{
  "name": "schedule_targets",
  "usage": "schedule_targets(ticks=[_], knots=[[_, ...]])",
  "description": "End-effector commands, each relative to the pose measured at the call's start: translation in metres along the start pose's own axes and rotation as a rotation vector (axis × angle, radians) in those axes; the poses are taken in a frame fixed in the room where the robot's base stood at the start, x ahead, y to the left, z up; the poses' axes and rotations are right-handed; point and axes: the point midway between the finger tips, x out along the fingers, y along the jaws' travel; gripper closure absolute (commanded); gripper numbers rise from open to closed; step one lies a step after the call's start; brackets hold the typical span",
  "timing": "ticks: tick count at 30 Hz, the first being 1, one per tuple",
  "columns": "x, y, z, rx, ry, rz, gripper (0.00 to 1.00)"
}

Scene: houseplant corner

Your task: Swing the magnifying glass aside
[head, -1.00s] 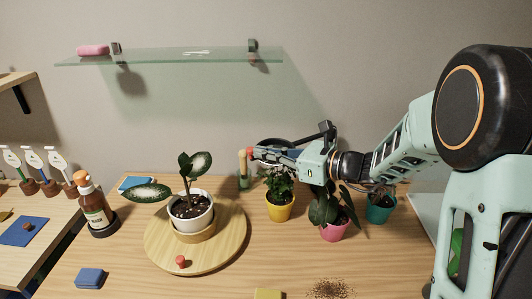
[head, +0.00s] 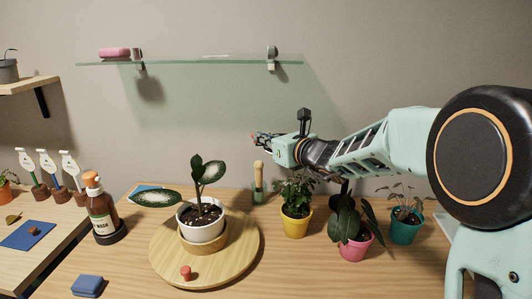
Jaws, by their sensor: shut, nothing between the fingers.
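My gripper (head: 258,138) is shut and empty, raised above the back of the table and pointing left.
A white-potted plant (head: 201,230) stands on a round wooden board (head: 237,262) with a red knob (head: 186,272). Plants in pink (head: 355,248) and teal (head: 404,231) pots stand under my arm. A brown bottle (head: 102,213) is left. A glass shelf (head: 215,61) hangs above.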

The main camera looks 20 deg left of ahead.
Motion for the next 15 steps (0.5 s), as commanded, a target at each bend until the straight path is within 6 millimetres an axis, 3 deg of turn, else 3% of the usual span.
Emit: schedule_targets(ticks=[6,15], knots=[[0.019,-0.011,0.004,0.0,-0.001,0.001,1.0],[0.026,-0.014,0.006,0.0,-0.001,0.002,1.0]])
